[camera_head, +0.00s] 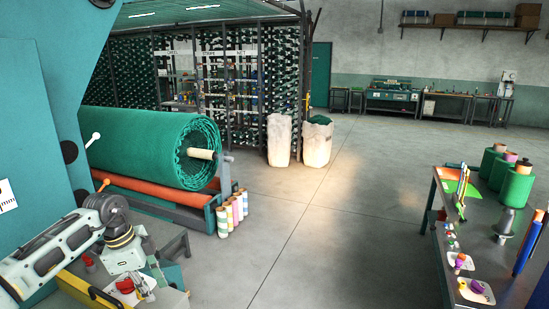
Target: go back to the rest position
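My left arm comes in from the left edge as a pale link with a grey joint. My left gripper (124,258) is at its end, low on the left, over a small grey bench (172,250). Its fingers do not stand out from the cluttered bench, so I cannot tell whether they are open or shut, or whether they touch anything. A red part (125,286) lies just below it. My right arm and gripper are not in view.
A large green netting roll (145,145) lies on a stand behind the bench. Coloured spools (230,214) stand beside it. A table (433,222) with green rolls (515,186) and small parts is at right. Two white sacks (279,140) stand further back. The middle floor is clear.

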